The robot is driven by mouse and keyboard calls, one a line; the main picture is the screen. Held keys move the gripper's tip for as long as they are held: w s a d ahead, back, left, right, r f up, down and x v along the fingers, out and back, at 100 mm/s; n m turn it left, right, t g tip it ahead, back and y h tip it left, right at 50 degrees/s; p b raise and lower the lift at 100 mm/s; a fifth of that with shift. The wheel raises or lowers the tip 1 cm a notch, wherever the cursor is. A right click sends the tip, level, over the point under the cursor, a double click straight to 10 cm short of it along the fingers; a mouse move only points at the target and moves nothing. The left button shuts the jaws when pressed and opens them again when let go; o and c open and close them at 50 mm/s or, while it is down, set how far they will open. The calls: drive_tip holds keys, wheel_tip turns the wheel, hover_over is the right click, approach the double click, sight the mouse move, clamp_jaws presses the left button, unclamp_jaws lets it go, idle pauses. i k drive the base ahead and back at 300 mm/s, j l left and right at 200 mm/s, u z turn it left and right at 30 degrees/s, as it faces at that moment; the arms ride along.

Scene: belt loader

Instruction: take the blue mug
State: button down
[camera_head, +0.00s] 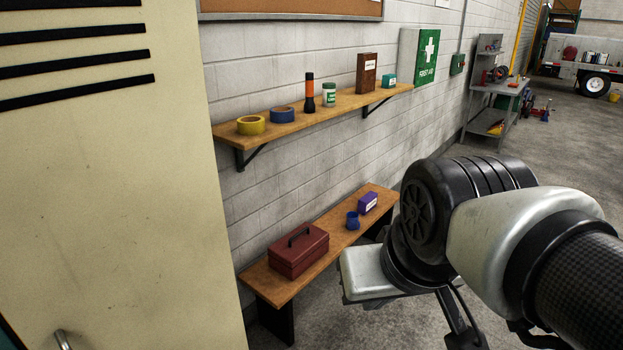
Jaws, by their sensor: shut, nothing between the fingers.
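The blue mug (352,220) stands upright on the low wooden bench (338,238) against the wall. It is small in the view and looks dark blue. It sits between a red toolbox and a purple box. My gripper (372,276) is partly in view at the lower middle, in front of the bench and to the right of the mug in the picture. It is shut and apart from the mug. My wrist and arm hide most of it, and its fingertips do not show clearly.
The red toolbox (298,250) is left of the mug; the purple box (368,202) is close on its right. A wall shelf (345,103) with tape rolls, a flashlight and other items hangs above. A cream locker (110,180) stands at left. Open floor lies at right.

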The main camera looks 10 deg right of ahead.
sight(352, 223)
drive_tip(key=z, duration=0.45)
drive_tip(key=i+l+u, duration=0.2)
drive_tip(key=i+l, duration=0.3)
drive_tip(key=i, duration=0.5)
drive_tip(key=i+l+u, duration=0.25)
drive_tip(key=i+l, duration=0.35)
drive_tip(key=i, duration=0.4)
drive_tip(key=i+l+u, duration=0.2)
drive_tip(key=i+l, duration=0.65)
drive_tip(key=i, duration=0.1)
